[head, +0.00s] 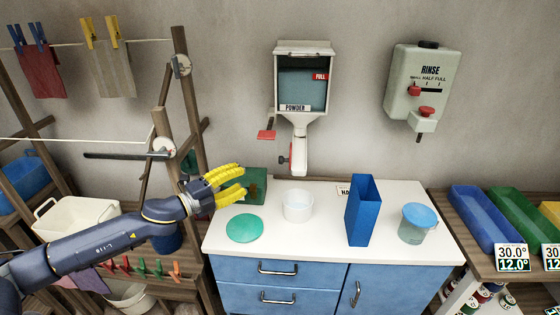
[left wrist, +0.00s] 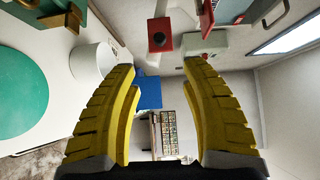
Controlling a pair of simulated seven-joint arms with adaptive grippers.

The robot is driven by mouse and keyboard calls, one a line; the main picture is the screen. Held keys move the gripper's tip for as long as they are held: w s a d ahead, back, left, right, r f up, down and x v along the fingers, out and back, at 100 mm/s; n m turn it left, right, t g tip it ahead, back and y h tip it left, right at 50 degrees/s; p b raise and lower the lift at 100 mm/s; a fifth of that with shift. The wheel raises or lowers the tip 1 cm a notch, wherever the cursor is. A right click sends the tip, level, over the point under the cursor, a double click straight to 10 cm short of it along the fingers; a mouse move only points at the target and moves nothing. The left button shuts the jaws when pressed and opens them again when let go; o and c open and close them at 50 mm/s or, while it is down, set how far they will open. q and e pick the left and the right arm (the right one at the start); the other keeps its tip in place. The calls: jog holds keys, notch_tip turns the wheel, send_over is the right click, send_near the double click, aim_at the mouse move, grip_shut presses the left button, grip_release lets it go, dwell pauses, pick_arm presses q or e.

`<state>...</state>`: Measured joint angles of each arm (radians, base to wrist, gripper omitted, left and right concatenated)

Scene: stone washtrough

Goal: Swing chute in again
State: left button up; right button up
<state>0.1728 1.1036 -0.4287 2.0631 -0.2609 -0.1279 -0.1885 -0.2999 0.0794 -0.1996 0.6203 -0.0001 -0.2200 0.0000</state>
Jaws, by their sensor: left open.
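The powder dispenser (head: 303,82) hangs on the wall, with a white chute (head: 300,152) below its funnel, pointing down over the back of the counter. A red paddle (head: 266,134) sticks out left of the funnel. My left gripper (head: 243,180) is open and empty, left of and a little below the chute, apart from it. In the left wrist view a red block with a dark centre (left wrist: 160,40) shows beyond the open fingers (left wrist: 162,66). My right gripper is not in view.
A white tub (head: 298,206) stands on the counter right of my left gripper. A green lid (head: 244,228) lies in front, and a green box (head: 256,188) is behind the fingers. A tall blue container (head: 363,212) and a lidded jug (head: 417,224) stand further right.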

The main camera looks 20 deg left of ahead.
aim_at(281, 160)
pick_arm(q)
jog(key=x, duration=1.6)
jog(key=shift+w+d, duration=0.15)
grip_shut()
dwell(0.4)
